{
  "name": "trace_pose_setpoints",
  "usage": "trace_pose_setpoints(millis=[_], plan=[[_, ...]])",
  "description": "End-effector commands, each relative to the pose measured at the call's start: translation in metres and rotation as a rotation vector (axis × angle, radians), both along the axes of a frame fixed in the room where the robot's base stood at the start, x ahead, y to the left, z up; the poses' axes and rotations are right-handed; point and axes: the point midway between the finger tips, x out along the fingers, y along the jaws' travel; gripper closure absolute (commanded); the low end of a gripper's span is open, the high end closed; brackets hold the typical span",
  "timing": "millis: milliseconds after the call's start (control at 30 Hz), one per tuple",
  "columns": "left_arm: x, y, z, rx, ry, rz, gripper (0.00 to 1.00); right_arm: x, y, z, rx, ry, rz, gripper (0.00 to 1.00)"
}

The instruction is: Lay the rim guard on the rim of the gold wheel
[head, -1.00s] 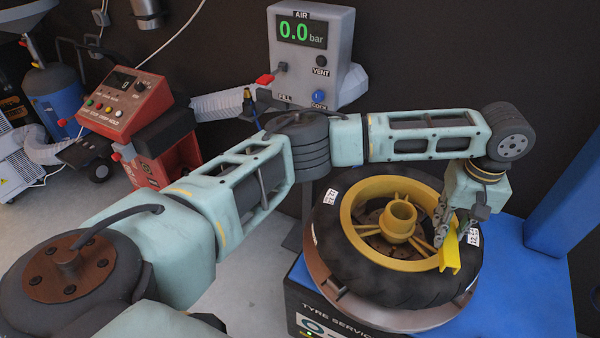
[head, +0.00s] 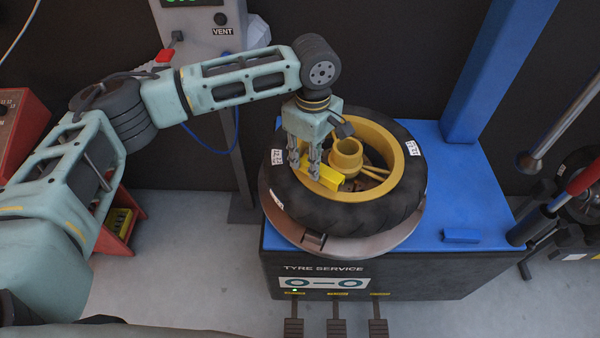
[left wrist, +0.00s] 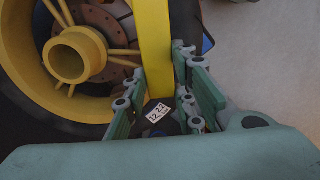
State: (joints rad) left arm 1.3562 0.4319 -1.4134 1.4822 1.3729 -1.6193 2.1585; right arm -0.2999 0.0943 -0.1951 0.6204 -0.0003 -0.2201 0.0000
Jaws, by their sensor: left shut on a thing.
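The gold wheel (head: 402,165), in a black tyre, lies flat on the tyre machine's turntable. My left gripper (head: 313,168) points down over the left front part of its rim. It is shut on the yellow rim guard (head: 331,179), which overlaps the rim and the open wheel middle in the head view. I cannot tell whether the guard touches the rim. In the left wrist view, the guard (left wrist: 153,45) runs up between the fingers of my left gripper (left wrist: 158,65), beside the wheel's hub (left wrist: 75,55). My right gripper is not in view.
The tyre machine (head: 390,275) has a blue top (head: 470,200) with bare room to the right of the wheel. A blue post (head: 490,75) rises behind. The air unit (head: 205,40) stands at the back left. Pedals (head: 335,328) stick out in front.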

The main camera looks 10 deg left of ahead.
Motion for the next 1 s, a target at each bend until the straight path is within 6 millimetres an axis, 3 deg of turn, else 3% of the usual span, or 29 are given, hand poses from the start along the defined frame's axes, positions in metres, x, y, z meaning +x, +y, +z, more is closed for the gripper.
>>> trace_pose_setpoints(millis=[133,267,500,900,933,1000], plan=[[-0.007,0.017,-0.011,-0.001,0.000,-0.001,0.93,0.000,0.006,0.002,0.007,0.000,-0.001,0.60],[-0.009,0.020,-0.019,0.000,0.001,-0.002,0.93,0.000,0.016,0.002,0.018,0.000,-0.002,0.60],[-0.009,0.020,-0.050,0.000,0.000,-0.002,0.93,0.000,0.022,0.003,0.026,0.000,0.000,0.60],[-0.009,0.019,-0.056,-0.001,0.000,-0.002,0.93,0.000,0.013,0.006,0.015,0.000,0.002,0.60],[-0.008,0.019,-0.056,-0.001,0.000,-0.002,0.74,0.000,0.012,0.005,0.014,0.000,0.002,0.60],[-0.008,0.019,-0.056,0.000,-0.001,-0.002,0.68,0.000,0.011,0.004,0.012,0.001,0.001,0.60]])
